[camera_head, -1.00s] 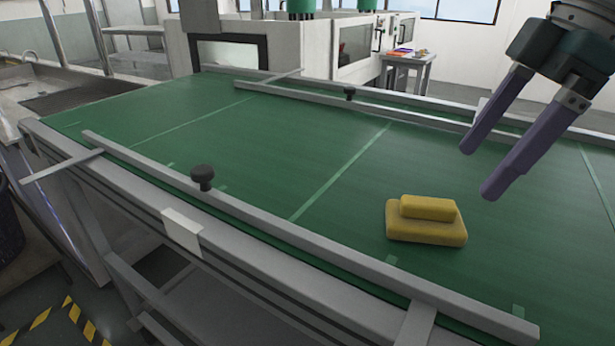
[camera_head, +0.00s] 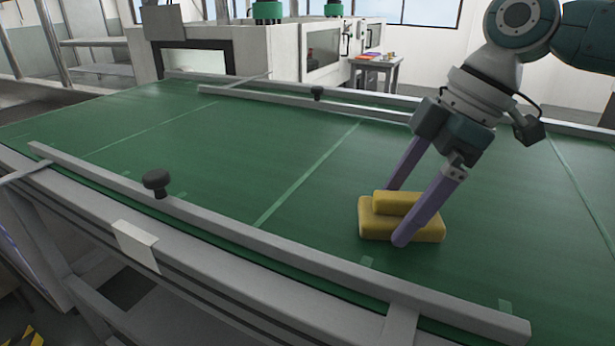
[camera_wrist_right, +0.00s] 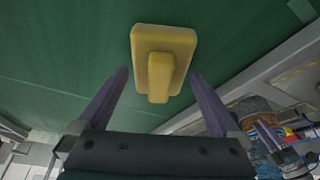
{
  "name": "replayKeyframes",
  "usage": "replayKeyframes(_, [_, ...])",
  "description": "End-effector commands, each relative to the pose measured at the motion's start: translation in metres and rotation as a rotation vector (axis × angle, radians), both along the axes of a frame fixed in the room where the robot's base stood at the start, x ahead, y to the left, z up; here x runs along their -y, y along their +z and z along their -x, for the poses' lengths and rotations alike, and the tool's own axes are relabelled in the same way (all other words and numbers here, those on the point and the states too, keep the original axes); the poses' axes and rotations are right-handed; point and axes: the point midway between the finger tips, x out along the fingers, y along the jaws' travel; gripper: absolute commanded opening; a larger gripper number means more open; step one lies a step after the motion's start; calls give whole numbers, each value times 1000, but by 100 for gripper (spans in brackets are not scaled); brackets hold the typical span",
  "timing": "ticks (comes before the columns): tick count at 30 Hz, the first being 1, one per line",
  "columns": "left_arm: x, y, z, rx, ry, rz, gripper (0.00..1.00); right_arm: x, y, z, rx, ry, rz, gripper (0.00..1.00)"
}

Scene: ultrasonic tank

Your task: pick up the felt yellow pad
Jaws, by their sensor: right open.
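The yellow pad (camera_head: 372,220) lies flat on the green conveyor belt, a wide base with a narrower raised block on top. My right gripper (camera_head: 394,215) is open, with its two purple fingers reaching down on either side of the pad. The near finger covers part of the pad's front side in the head view. In the right wrist view, the pad (camera_wrist_right: 177,43) lies ahead of the open fingers (camera_wrist_right: 160,78), roughly centred between them, its raised block pointing toward the camera. I see no contact that I can be sure of.
A metal guide rail (camera_head: 250,243) with a black knob (camera_head: 156,182) runs along the near belt edge. Another rail (camera_head: 300,108) runs along the far side. The belt (camera_head: 230,150) left of the pad is clear. A white machine (camera_head: 205,55) stands at the back.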

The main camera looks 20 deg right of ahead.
Motion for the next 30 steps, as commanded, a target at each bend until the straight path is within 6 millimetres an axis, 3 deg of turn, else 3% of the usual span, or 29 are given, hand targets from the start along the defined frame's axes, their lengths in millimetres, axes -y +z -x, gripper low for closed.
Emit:
replayKeyframes(6, [0, 0, 0, 0, -1, 0, 50, 0, 0, 0, 0, 0, 0, 98])
replayKeyframes(25, [0, 0, 0, 0, -1, 0, 50, 0, 0, 0, 1, 0, 0, 27])
replayKeyframes(30, [0, 0, 0, 0, -1, 0, 50, 0, 0, 0, 1, 0, 0, 25])
